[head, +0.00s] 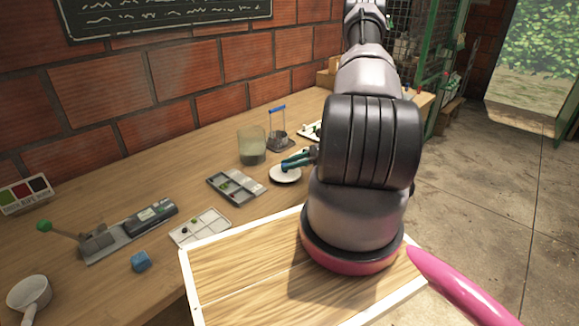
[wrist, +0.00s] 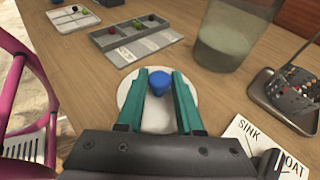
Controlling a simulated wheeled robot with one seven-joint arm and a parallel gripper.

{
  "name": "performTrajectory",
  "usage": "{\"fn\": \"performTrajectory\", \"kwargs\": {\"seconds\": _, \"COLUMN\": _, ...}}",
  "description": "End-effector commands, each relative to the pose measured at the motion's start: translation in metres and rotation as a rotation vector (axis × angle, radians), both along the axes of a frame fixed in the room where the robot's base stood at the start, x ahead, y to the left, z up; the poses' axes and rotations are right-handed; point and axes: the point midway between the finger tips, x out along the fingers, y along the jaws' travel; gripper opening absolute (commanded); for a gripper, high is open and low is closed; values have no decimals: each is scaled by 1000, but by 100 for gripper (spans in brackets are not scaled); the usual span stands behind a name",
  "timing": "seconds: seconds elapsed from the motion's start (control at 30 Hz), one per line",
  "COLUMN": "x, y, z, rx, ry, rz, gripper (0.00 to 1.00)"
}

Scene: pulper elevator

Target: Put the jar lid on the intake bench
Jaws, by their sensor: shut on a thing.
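The jar lid looks like a white round disc (head: 285,175) with a blue knob (wrist: 160,83) on top. My gripper (wrist: 160,76) has its teal fingers on both sides of the knob and is shut on it. In the head view, my gripper (head: 291,163) is partly hidden behind my arm. The disc lies flat, on or just above a long wooden bench (head: 90,208); I cannot tell whether it touches. Nothing in view labels this bench as the intake bench. The fingers hide part of the disc in the wrist view.
A glass jar of cloudy liquid (head: 251,146) stands behind the lid. A compartment tray (head: 236,198) is to its left, and a wire holder (head: 280,141) stands behind right. A SINK/FLOAT card (wrist: 262,145) is close on the right. Bare wood lies around the disc.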

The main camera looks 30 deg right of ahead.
Motion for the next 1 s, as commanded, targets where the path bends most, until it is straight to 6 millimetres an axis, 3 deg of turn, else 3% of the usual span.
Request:
{"fn": "performTrajectory", "kwargs": {"seconds": 0.4, "x": 0, "y": 0, "z": -10, "rx": 0, "ry": 0, "rz": 0, "gripper": 0}}
{"fn": "performTrajectory", "kwargs": {"seconds": 0.43, "x": 0, "y": 0, "z": -10, "rx": 0, "ry": 0, "rz": 0, "gripper": 47}}
{"fn": "performTrajectory", "kwargs": {"seconds": 0.5, "x": 0, "y": 0, "z": -10, "rx": 0, "ry": -1, "rz": 0, "gripper": 65}}
{"fn": "performTrajectory", "kwargs": {"seconds": 0.87, "x": 0, "y": 0, "z": -6, "rx": 0, "ry": -1, "rz": 0, "gripper": 65}}
{"fn": "performTrajectory", "kwargs": {"seconds": 1.0, "x": -7, "y": -17, "z": 0, "rx": -2, "ry": -2, "rz": -3, "gripper": 65}}
